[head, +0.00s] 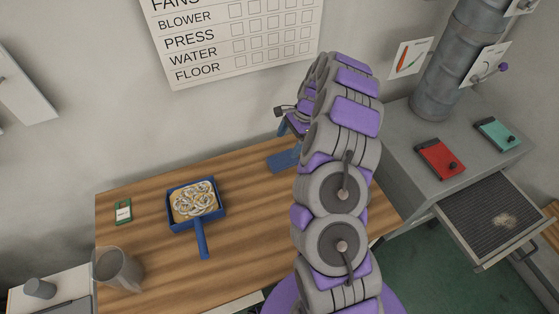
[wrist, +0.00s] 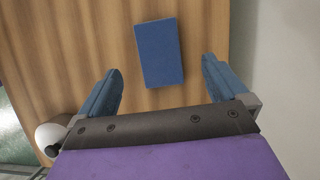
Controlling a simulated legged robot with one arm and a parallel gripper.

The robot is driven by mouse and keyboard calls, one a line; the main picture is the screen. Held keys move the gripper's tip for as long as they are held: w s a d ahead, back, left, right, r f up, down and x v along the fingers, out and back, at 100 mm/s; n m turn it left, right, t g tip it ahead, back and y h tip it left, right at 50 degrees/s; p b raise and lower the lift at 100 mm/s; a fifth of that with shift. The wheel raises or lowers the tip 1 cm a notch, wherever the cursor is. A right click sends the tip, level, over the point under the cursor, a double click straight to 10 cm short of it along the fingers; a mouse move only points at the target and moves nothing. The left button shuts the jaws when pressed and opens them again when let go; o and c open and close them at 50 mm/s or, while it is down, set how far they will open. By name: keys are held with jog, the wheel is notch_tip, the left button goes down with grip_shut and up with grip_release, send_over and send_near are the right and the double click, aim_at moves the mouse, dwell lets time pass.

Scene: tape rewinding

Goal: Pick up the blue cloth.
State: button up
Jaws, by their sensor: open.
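The blue cloth (head: 281,161) lies flat on the wooden table, partly hidden behind my arm in the head view. In the wrist view the cloth (wrist: 160,52) is a plain blue rectangle near the top centre. My gripper (wrist: 162,68) is open, with one blue finger on each side of the cloth's lower part in the picture. The fingers appear apart from the cloth, with nothing held between them. In the head view my gripper (head: 292,127) shows only in part beside my arm, over the far part of the table.
A blue pan (head: 205,233) with pale rings stands on the table (head: 150,216). A green-and-white card (head: 123,211) and a grey cup (head: 117,270) are at left. A grey cabinet (head: 402,162) with red and teal boxes and an open drawer stands at right. A wall rises behind the table.

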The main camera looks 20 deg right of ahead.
aim_at(282, 159)
jog(key=shift+x, duration=1.1)
jog(key=shift+d+f+b, duration=0.3)
jog(key=shift+d+f, duration=0.1)
jog(key=shift+f, duration=0.3)
jog(key=x, duration=0.2)
jog(key=b+x, duration=0.1)
jog(key=x, duration=0.1)
jog(key=shift+s+a+f, duration=0.1)
jog(key=shift+a+f, duration=0.15)
jog(key=shift+a, duration=0.15)
jog(key=shift+c, duration=0.2)
jog(key=shift+d, duration=0.35)
jog(key=c, duration=0.4)
jog(key=shift+a, duration=0.25)
jog(key=c, duration=0.7)
